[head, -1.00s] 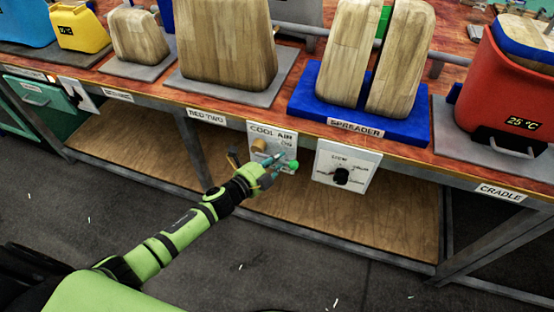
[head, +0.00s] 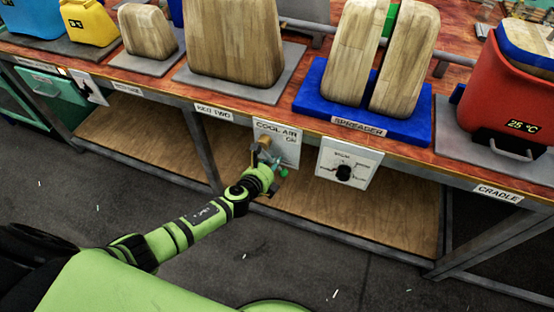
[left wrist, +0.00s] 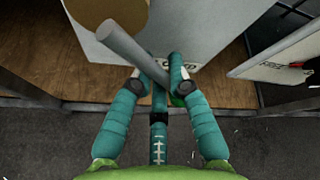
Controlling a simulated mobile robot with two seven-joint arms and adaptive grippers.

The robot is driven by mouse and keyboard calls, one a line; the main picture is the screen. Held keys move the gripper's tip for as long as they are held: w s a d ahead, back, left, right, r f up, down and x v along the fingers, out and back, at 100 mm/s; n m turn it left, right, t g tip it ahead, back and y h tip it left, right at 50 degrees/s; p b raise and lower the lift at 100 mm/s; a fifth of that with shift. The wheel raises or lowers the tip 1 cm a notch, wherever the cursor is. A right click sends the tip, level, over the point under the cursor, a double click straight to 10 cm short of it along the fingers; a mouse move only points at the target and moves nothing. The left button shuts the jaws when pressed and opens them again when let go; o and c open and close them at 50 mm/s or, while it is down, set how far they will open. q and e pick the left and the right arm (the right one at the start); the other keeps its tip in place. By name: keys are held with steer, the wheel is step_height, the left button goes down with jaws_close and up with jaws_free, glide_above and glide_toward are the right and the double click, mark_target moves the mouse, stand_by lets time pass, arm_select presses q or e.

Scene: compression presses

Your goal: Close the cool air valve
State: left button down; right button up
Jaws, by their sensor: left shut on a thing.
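In the head view my left gripper (head: 268,165) covers most of the lever. My right gripper is not in view.
A second white panel with a black knob (head: 343,172) hangs to the right. Above are the blue SPREADER stand (head: 310,98) and the red CRADLE container (head: 490,95). The bench edge lies above my gripper, with a wooden lower shelf (head: 330,215) below.

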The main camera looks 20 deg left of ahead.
arm_select(q)
steer(key=shift+w+a+f+m+y+p, duration=0.1)
steer(key=shift+a+f+m+y+p, duration=0.1)
steer(key=shift+a+m+y, duration=0.6)
steer(key=shift+s+a+f+m+y+p, duration=0.1)
steer(key=shift+a+f+m+y, duration=0.1)
steer(key=shift+a+m+y, duration=0.6)
steer(key=shift+w+a+f+m+y+p, duration=0.1)
steer(key=shift+a+f+m+y+p, duration=0.1)
steer(key=shift+a+m+y, duration=0.6)
steer(key=shift+d, duration=0.1)
steer(key=c, duration=1.1)
jaws_free()
steer(key=shift+c, duration=0.2)
steer(key=shift+d, duration=0.1)
steer(key=v, duration=1.2)
steer(key=shift+a, duration=0.3)
steer(key=shift+f, duration=0.25)
